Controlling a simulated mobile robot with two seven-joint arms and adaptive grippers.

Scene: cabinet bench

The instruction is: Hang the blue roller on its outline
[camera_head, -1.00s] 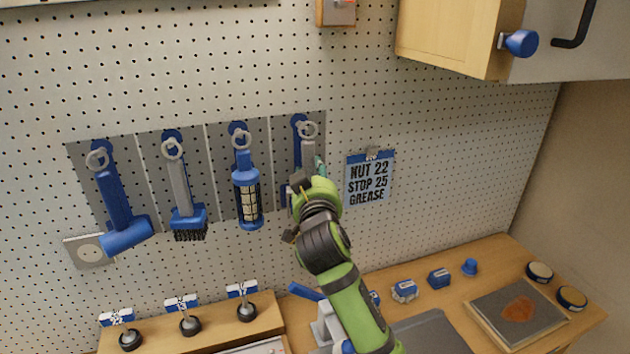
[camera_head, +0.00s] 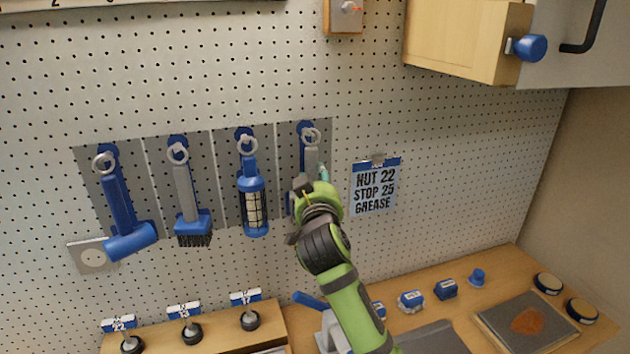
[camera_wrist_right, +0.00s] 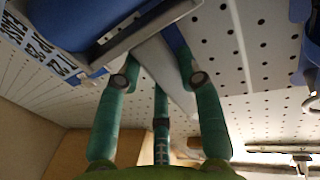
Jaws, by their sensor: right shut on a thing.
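The blue roller hangs or is held at the rightmost grey outline panel (camera_head: 289,140). Its grey ring (camera_head: 311,136) and grey handle (camera_head: 312,160) show above my right gripper (camera_head: 315,185). The ring overlaps the blue hook at the panel's top; I cannot tell whether it is seated over it. My right gripper hides most of the roller's lower part. In the right wrist view, the green fingers of my right gripper (camera_wrist_right: 160,82) are shut around the grey handle (camera_wrist_right: 166,72), with a blue part (camera_wrist_right: 75,22) above left. My left gripper is not in view.
A blue hammer (camera_head: 130,240), brush (camera_head: 192,222) and caged lamp (camera_head: 254,205) hang on the panels to the left. A note (camera_head: 376,187) is clipped close on the right. A cabinet (camera_head: 465,40) overhangs at upper right. The bench below holds several small blue items.

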